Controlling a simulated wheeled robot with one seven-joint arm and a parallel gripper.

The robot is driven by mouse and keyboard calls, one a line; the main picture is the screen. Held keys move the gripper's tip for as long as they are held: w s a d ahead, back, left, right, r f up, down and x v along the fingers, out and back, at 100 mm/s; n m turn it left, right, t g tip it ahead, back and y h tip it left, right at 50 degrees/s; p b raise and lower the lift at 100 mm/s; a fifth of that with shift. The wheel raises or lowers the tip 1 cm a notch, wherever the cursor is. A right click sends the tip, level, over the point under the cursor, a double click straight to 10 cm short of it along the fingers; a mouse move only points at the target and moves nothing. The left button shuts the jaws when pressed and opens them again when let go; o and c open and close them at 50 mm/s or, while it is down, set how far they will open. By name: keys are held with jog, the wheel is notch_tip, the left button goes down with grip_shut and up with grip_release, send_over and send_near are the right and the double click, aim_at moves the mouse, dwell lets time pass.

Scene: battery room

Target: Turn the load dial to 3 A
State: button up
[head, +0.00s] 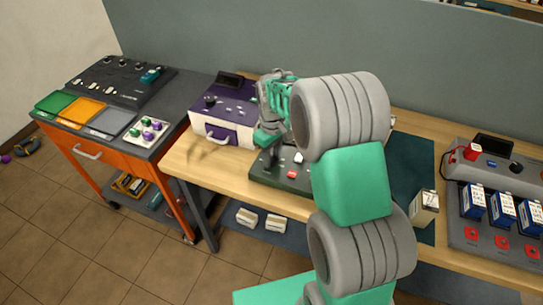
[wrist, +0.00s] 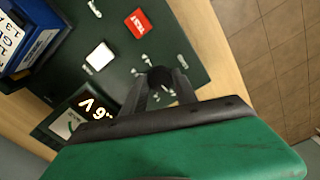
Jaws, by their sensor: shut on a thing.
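The load dial (wrist: 158,76) is a dark round knob on a dark green tester panel (wrist: 205,78), ringed by small white marks too small to read. In the wrist view my gripper (wrist: 160,84) is shut on the dial, with one finger on each side of it. I cannot tell which mark the dial points to. A lit display (wrist: 92,108) with pale characters, seen turned round, lies left of the fingers. In the head view my gripper (head: 268,146) is over the tester (head: 265,180), and the dial is hidden.
The tester also has a red TEST button (wrist: 138,23) and a white switch (wrist: 100,56). A blue and white battery (wrist: 30,42) stands beside them. A purple and cream unit (head: 222,120) is to the left; a grey charger (head: 465,235) with several batteries is to the right.

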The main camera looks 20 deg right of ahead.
grip_shut()
jog(key=shift+m, duration=0.4)
jog(key=m+b, duration=0.2)
jog(key=m, duration=0.3)
jog(key=shift+w, duration=0.1)
jog(key=m, duration=0.4)
jog(key=shift+b, duration=0.35)
jog(key=m, duration=0.3)
jog(key=shift+m+b, duration=0.3)
jog(key=shift+m, duration=0.1)
jog(key=m+b, duration=0.1)
jog(key=m, duration=0.6)
jog(key=shift+r, duration=0.1)
jog(key=m, duration=0.6)
jog(key=shift+m, duration=0.3)
